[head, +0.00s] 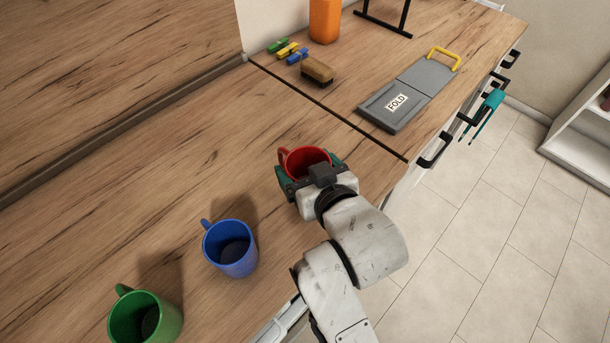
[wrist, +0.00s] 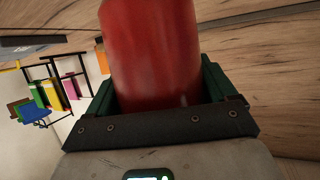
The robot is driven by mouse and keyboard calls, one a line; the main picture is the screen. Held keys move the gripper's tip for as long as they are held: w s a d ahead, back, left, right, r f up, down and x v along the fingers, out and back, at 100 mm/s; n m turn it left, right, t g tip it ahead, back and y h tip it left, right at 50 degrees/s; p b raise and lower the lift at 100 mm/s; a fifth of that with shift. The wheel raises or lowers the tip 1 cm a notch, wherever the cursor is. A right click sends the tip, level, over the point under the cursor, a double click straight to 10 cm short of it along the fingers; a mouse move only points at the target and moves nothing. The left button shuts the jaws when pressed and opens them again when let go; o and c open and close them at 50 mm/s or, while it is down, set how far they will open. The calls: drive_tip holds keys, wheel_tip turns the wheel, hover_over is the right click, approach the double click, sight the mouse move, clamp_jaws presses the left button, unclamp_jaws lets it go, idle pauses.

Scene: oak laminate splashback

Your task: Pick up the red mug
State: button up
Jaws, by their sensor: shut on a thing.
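The red mug (head: 306,158) is at the middle of the counter in the head view, its handle toward the upper left. My gripper (head: 308,174) has its green-padded fingers on either side of the mug and is shut on it. In the wrist view the red mug (wrist: 152,55) fills the space between the two green fingers of my gripper (wrist: 158,88). Its lower part is hidden behind my gripper in the head view, so I cannot tell whether it touches the counter.
A blue mug (head: 231,248) and a green mug (head: 146,318) stand at the lower left. A grey folding board (head: 408,92), a brush (head: 317,70), coloured clips (head: 288,50) and an orange container (head: 325,20) lie farther back. The counter's front edge is close on the right.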

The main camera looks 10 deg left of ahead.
drive_tip(key=r+p+v, duration=0.1)
drive_tip(key=p+v, duration=0.1)
drive_tip(key=v, duration=0.6)
drive_tip(key=w+r+p+v, duration=0.1)
drive_tip(key=r+p+v, duration=0.1)
drive_tip(key=v, duration=0.6)
drive_tip(key=shift+w+p, duration=0.25)
drive_tip(key=shift+p, duration=0.55)
